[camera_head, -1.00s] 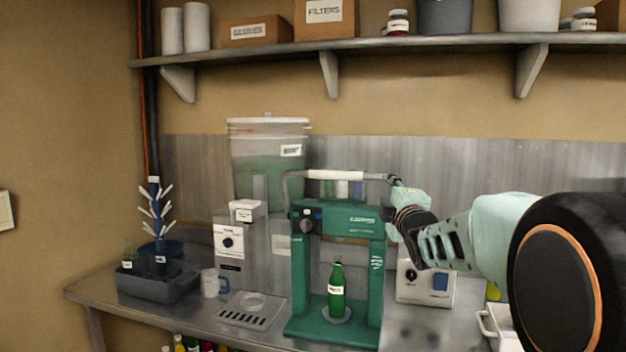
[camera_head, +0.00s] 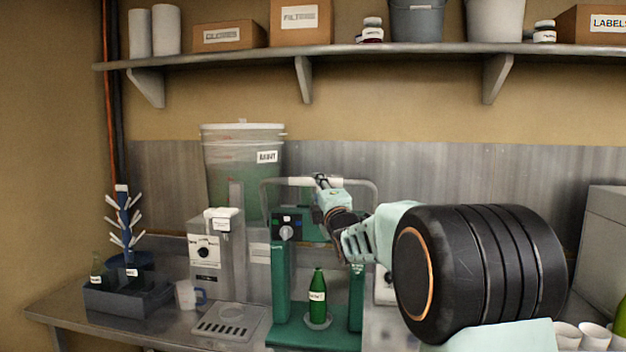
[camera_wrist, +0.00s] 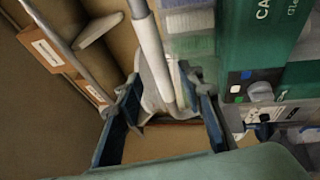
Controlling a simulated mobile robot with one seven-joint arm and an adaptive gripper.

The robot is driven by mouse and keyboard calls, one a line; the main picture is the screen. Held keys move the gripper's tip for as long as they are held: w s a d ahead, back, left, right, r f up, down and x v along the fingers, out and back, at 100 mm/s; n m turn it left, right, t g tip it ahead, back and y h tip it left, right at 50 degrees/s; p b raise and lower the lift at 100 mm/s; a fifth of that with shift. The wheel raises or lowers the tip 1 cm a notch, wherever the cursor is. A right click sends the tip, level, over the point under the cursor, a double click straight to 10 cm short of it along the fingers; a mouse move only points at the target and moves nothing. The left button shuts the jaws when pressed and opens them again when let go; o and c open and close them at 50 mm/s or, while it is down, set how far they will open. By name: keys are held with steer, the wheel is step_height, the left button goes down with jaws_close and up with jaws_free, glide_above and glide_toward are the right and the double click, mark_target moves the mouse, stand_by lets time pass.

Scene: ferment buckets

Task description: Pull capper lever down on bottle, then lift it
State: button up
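The green capper (camera_head: 282,290) stands on the bench with its lever (camera_head: 295,183) raised, a grey U-shaped bar with a white grip across the top. A green bottle (camera_head: 317,300) with a white label stands upright on the capper's base, under the head. My gripper (camera_head: 322,181) is at the middle of the lever's grip and partly covers the capper head. In the wrist view, my gripper (camera_wrist: 160,82) has its dark fingers spread apart. The lever's white grip (camera_wrist: 148,42) runs down to the gap between them; I cannot tell whether either finger touches it.
A grey machine (camera_head: 212,255) and a lidded bucket (camera_head: 225,165) stand left of the capper. A bottle-drying tree (camera_head: 124,225) and a grey tub (camera_head: 115,298) are farther left. White cups (camera_head: 592,335) stand at the lower right. A shelf (camera_head: 400,48) runs above.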

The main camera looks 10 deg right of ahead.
mark_target(315, 184)
steer(key=shift+p+x, duration=0.75)
steer(key=shift+x, duration=2)
steer(key=shift+c, duration=0.4)
jaws_close()
